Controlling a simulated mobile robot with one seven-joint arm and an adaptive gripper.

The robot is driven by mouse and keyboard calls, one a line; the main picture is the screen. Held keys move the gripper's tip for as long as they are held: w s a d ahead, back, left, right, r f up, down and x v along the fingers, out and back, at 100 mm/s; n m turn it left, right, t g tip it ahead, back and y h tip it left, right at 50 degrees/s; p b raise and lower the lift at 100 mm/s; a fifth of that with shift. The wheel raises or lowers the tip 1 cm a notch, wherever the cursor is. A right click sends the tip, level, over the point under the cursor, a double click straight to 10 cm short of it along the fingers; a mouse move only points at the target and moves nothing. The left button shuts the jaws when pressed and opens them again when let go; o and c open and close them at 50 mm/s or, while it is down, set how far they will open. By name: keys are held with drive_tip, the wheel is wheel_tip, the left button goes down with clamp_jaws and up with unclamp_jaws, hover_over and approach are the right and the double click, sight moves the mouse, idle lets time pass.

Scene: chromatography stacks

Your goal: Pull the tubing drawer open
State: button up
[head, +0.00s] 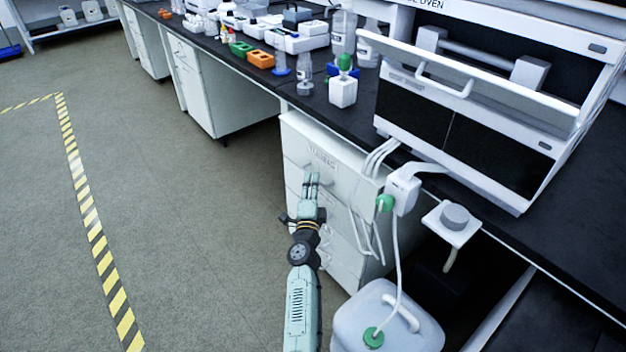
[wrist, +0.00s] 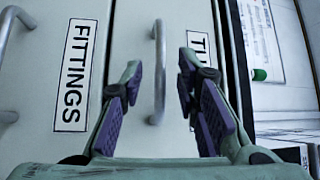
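The tubing drawer (head: 345,160) is the white top drawer of the cabinet under the bench, and its front looks flush. In the wrist view its label is partly hidden, with only "TU" (wrist: 198,45) readable. Its grey bar handle (wrist: 157,75) runs up and down that picture, between the TUBING and FITTINGS labels. My gripper (head: 312,180) is in front of the drawer face. In the wrist view my gripper (wrist: 160,70) is open, one finger on each side of the handle, with visible gaps. I cannot tell whether the fingertips reach past the bar.
The fittings drawer (wrist: 75,145) is beside the tubing drawer in the wrist view, with its own handle (wrist: 8,50). Tubes and a white jug (head: 385,325) with a green cap stand to the right of my arm. The floor (head: 200,230) to the left is clear.

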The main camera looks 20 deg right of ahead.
drive_tip(key=shift+x, duration=1.4)
drive_tip(key=shift+c, duration=0.4)
clamp_jaws()
